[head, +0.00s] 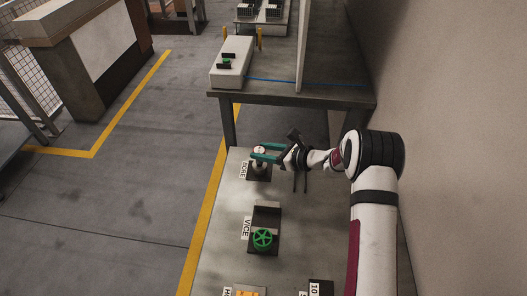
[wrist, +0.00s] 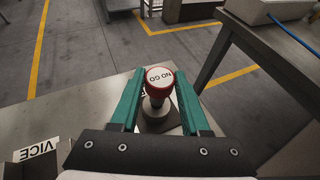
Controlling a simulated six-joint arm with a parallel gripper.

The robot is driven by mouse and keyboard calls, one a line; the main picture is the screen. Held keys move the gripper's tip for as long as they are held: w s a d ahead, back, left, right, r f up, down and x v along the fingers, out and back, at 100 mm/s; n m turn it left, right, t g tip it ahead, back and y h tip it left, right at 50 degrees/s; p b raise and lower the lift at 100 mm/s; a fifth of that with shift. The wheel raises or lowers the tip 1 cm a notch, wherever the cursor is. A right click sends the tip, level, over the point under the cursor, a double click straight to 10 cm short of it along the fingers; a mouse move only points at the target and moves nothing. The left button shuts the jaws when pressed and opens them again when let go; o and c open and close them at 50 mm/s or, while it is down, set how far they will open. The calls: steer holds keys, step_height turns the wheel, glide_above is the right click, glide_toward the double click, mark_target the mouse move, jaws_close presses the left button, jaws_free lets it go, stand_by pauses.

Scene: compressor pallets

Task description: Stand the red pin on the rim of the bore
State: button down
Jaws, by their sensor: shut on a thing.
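The red pin (wrist: 160,90) has a round red head with a white top marked NO GO. In the wrist view it sits between the teal fingers of my gripper (wrist: 161,76), which is shut on its head. The bore (wrist: 155,114) is a grey cylinder on a dark base directly below the pin. In the head view, my gripper (head: 266,153) is at the bore block (head: 259,171), beside the BORE label. The pin looks about upright. Its lower end is hard to see, so I cannot tell whether it touches the rim or hangs just above it.
A vice (head: 265,216) with a green handwheel stands nearer on the same bench (head: 220,225). A second table (head: 310,95) with a white block (head: 232,62) lies beyond. A wall is on the right. Bare bench surface surrounds the bore block.

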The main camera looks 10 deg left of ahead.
steer(key=shift+f, duration=0.6)
steer(key=shift+c, duration=1.9)
jaws_free()
